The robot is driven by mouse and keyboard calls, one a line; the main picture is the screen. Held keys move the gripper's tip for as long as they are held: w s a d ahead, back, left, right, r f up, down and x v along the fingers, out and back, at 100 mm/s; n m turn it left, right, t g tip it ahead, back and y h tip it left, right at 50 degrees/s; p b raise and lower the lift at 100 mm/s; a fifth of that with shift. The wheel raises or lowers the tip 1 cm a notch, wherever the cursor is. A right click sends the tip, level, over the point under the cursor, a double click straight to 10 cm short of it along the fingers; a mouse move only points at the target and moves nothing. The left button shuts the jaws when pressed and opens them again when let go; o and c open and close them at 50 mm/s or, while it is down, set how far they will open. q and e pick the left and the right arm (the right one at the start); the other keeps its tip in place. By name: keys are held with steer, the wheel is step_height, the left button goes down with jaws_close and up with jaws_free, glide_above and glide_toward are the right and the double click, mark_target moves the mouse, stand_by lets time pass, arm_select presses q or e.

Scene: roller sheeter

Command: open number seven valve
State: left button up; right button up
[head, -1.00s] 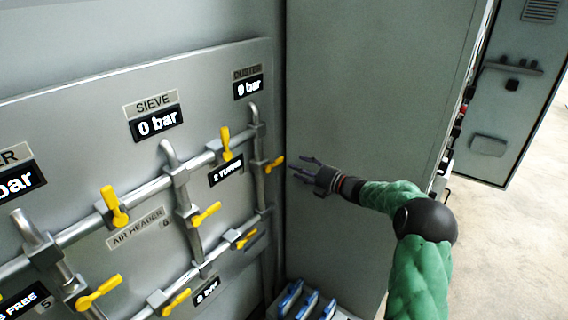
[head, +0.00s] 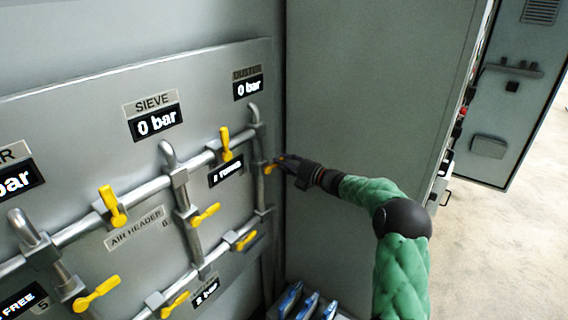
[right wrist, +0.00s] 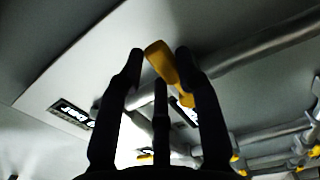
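The yellow valve handle (head: 269,168) sits on the right-hand vertical pipe, below the DUSTER display (head: 248,87). No number seven is legible in the head view. My right gripper (head: 279,161) is at this handle and partly covers it. In the right wrist view, a yellow handle (right wrist: 161,62) shows between the spread fingertips of my right gripper (right wrist: 160,58). The right finger overlaps the handle's edge, while a gap shows on the left side. I cannot tell whether a finger touches it. My left gripper is in neither view.
Other yellow handles, such as the upright one (head: 225,144) and the tilted one (head: 205,214), stand out from the pipes nearby. A grey cabinet wall (head: 375,80) rises just right of the panel. Blue-topped items (head: 290,299) lie below.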

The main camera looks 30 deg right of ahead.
jaws_close()
steer(key=shift+f+m, duration=0.1)
steer(key=shift+m, duration=0.2)
steer(key=s+a+f+m+p, duration=0.1)
steer(key=a+f+m+p, duration=0.1)
steer(key=m, duration=0.6)
steer(key=s+a+f+m+p, duration=0.1)
steer(key=a+f+m+p, duration=0.2)
steer(key=m+p, duration=0.4)
steer(key=shift+f+m+p, duration=0.3)
steer(key=shift+f+m, duration=0.5)
steer(key=shift+m, duration=0.4)
steer(key=shift+s+a, duration=0.1)
steer(key=shift+a, duration=0.05)
steer(key=o, duration=1)
jaws_free()
steer(key=shift+o, duration=0.2)
steer(key=shift+s, duration=0.1)
